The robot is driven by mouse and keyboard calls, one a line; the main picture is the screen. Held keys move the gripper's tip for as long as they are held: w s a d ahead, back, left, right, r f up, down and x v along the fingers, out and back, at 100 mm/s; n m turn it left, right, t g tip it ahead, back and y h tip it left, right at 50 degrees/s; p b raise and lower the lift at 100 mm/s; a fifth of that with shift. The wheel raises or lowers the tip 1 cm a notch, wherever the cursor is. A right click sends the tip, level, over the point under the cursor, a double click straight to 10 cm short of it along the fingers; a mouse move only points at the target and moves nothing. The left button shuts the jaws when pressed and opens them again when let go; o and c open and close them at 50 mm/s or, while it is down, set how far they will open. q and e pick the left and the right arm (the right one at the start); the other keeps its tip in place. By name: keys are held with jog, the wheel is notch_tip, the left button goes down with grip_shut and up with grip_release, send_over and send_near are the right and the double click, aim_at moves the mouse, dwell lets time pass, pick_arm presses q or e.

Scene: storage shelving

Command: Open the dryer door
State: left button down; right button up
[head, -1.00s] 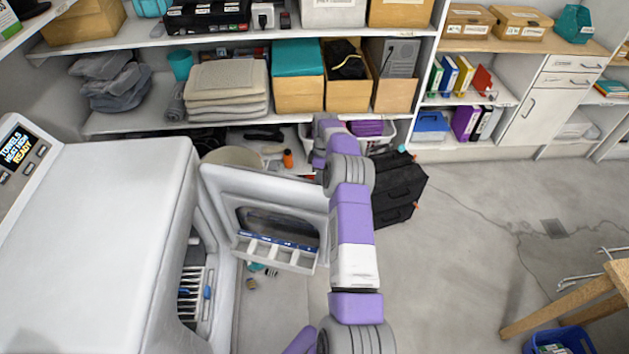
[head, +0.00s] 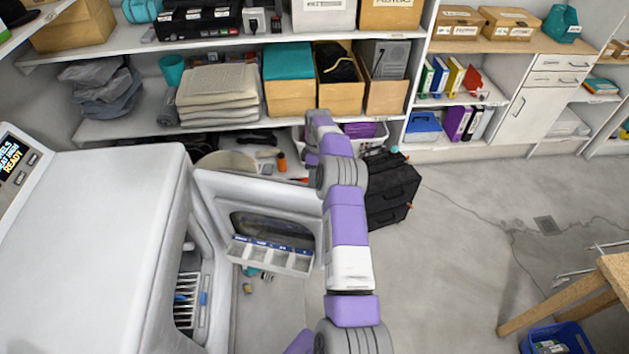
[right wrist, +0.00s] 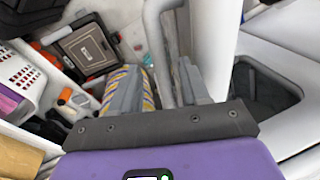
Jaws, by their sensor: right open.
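The white dryer (head: 95,235) stands at the left in the head view, its display (head: 15,160) lit. Its door (head: 207,195) stands swung open, away from the body, with a window and a compartment tray on its inner face. The opening shows beside the body. My right arm reaches to the door's far edge; the door and arm hide the gripper there. In the right wrist view my right gripper (right wrist: 158,75) is open, with a pale bar-shaped handle (right wrist: 155,35) between its fingers. Contact with it cannot be told. My left gripper is not in view.
Shelves (head: 225,130) with towels, boxes and bins line the back. A black case (head: 395,185) stands on the floor behind my right arm. A wooden table (head: 590,285) and a blue bin (head: 560,340) are at the right. The floor between is mostly clear.

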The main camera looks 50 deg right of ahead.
jog(key=shift+w+d+r+p, duration=0.1)
jog(key=shift+d+r+p, duration=0.05)
jog(key=shift+r, duration=0.7)
jog(key=shift+w+d+r+p, duration=0.1)
jog(key=shift+d+r, duration=0.05)
jog(key=shift+r, duration=0.7)
jog(key=shift+w+d+r+p, duration=0.1)
jog(key=shift+d+r+p, duration=0.05)
jog(key=shift+r, duration=0.7)
